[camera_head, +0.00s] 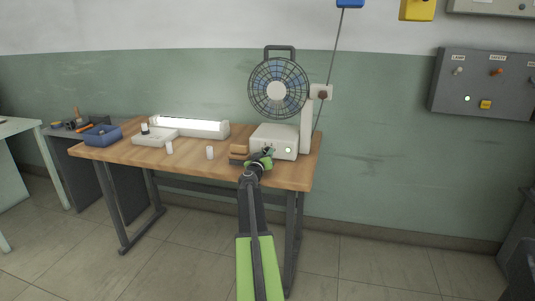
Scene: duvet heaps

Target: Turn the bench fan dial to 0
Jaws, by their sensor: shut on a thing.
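The bench fan (278,88) stands at the right end of the wooden bench (205,165), with a round caged head on a white post. Its cream base box (285,142) has a small greenish light on the front face. My gripper (267,155) is at the left part of that front face, shut on what appears to be the fan's dial. The dial is mostly hidden by the gripper, and its setting cannot be read.
A brown and dark block (239,152) lies just left of my gripper. Two small white cylinders (210,152) stand near the front edge. A lit lamp (190,127), a white box (155,136) and a blue tray (103,137) are further left. A grey switch panel (484,85) hangs on the right wall.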

